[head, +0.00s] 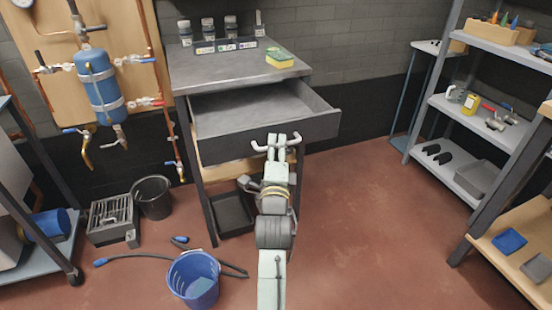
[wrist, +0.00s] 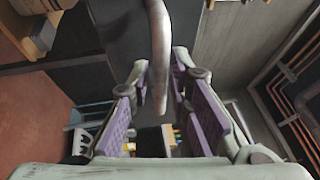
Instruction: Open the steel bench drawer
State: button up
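The steel bench (head: 215,68) stands against the wall, and its drawer (head: 250,110) is pulled well out, with its empty inside showing. A pale curved handle (head: 293,141) sits on the drawer's front. My gripper (head: 276,140) is at the handle, in front of the drawer face. In the wrist view the handle (wrist: 158,50) runs down between the two purple-padded fingers of my gripper (wrist: 161,75). The fingers are apart, with a gap visible beside the handle. Part of the handle is hidden behind my gripper in the head view.
A yellow-green sponge (head: 279,58) and several small jars are on the benchtop. A blue bucket (head: 194,278), a hose, a black bin (head: 152,197) and a grey crate stand on the floor at left. Shelves (head: 470,118) stand at right. Floor right of my arm is clear.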

jog(key=v, duration=1.1)
jog(key=shift+s, duration=0.25)
